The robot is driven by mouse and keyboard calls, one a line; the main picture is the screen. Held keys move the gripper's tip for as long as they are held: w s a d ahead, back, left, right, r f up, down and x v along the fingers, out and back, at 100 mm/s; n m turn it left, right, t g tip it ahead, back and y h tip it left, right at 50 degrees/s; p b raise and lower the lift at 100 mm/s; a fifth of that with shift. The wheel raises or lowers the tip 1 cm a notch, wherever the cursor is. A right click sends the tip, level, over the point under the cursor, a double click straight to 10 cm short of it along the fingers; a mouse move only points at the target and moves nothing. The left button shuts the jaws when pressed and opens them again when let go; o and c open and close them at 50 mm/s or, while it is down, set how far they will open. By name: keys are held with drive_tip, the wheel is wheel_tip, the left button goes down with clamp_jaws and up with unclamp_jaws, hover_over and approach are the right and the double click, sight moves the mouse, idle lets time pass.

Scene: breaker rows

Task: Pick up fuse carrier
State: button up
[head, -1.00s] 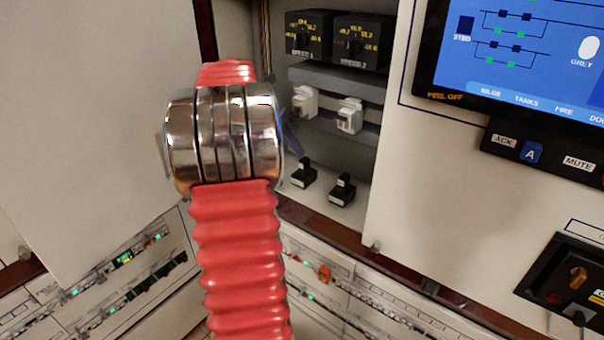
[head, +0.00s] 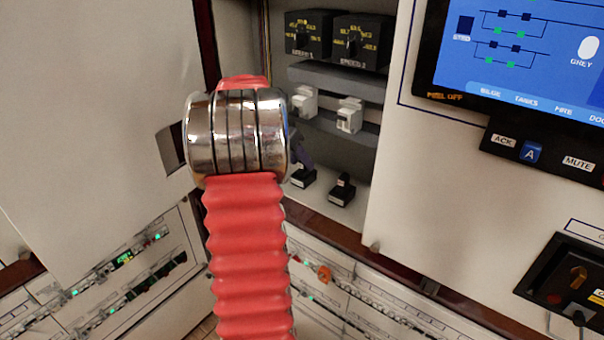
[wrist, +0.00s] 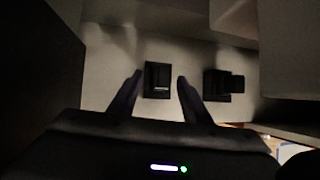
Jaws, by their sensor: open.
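Two small black fuse carriers stand on the pale shelf of the open cabinet bay, a left one (head: 301,176) and a right one (head: 342,189). In the wrist view the left carrier (wrist: 157,90) shows a small pale label, and the right one (wrist: 222,85) stands apart from it. My gripper (wrist: 159,76) is open, its two dark fingers on either side of the left carrier in that view, with gaps showing. I cannot tell how far above it they are. In the head view my arm hides most of the gripper; a dark finger shows just above the left carrier.
White modules (head: 349,115) sit on a grey rail above the shelf, below two black selector switches (head: 363,41). A white panel with a blue screen (head: 520,50) bounds the bay on the right. A large pale panel (head: 90,110) stands left.

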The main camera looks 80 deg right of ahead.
drive_tip(key=shift+s+d+f, duration=0.15)
drive_tip(key=shift+d+f, duration=0.05)
drive_tip(key=shift+f, duration=0.25)
clamp_jaws()
idle(0.6)
